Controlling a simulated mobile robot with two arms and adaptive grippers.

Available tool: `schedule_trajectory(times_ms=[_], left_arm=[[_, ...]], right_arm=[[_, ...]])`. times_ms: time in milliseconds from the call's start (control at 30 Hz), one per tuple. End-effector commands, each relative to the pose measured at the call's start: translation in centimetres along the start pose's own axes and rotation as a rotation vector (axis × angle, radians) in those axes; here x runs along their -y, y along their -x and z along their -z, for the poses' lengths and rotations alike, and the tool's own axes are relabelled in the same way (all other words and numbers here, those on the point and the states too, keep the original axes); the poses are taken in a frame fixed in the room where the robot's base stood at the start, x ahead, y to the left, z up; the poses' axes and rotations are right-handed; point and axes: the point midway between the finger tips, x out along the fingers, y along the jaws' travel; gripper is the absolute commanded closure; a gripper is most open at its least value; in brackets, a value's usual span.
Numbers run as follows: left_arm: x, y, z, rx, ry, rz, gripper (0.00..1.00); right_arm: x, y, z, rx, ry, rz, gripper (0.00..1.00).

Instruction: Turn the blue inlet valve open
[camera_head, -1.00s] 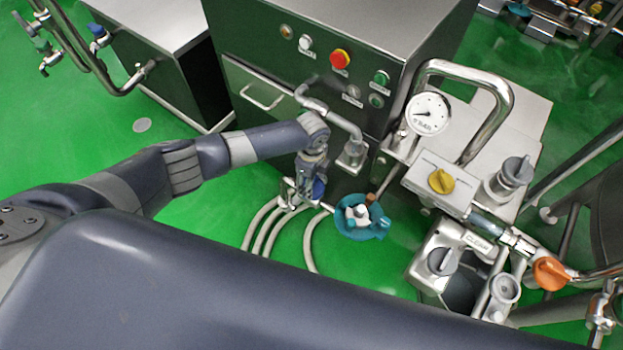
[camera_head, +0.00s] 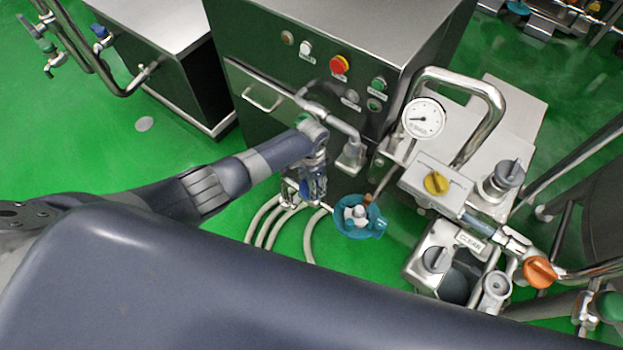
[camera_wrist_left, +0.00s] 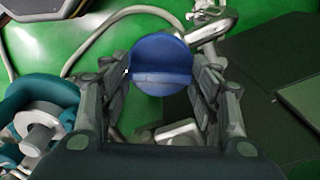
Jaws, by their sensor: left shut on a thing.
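The blue inlet valve has a round blue handle with a raised bar across it. It fills the gap between my left gripper's fingers (camera_wrist_left: 162,85) in the left wrist view, where the blue handle (camera_wrist_left: 161,62) shows clearly. The fingers close on it from both sides. In the head view my left gripper (camera_head: 312,190) points down at the pipework beside the machine, and only a small part of the blue handle (camera_head: 305,187) shows at its left side. The valve body below is mostly hidden. My right gripper is in neither view.
A teal handwheel (camera_head: 374,226) stands close to the right of my gripper. Pale hoses (camera_head: 262,222) run below it. A bent steel pipe (camera_head: 333,122) and a steel cabinet (camera_head: 290,65) stand behind. A yellow knob (camera_head: 436,183) and pressure gauge (camera_head: 423,118) lie farther right.

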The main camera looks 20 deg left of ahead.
Motion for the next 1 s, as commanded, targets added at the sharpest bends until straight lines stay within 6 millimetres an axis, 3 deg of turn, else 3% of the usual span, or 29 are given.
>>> schedule_trajectory(times_ms=[500, 1000], left_arm=[[-0.1, 0.1, 0.0, 0.000, 0.402, -0.002, 0.67], [-0.1, -0.1, 0.0, 0.000, 0.524, -0.001, 0.67]], right_arm=[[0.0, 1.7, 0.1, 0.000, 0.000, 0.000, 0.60], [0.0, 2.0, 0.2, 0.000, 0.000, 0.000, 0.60]])
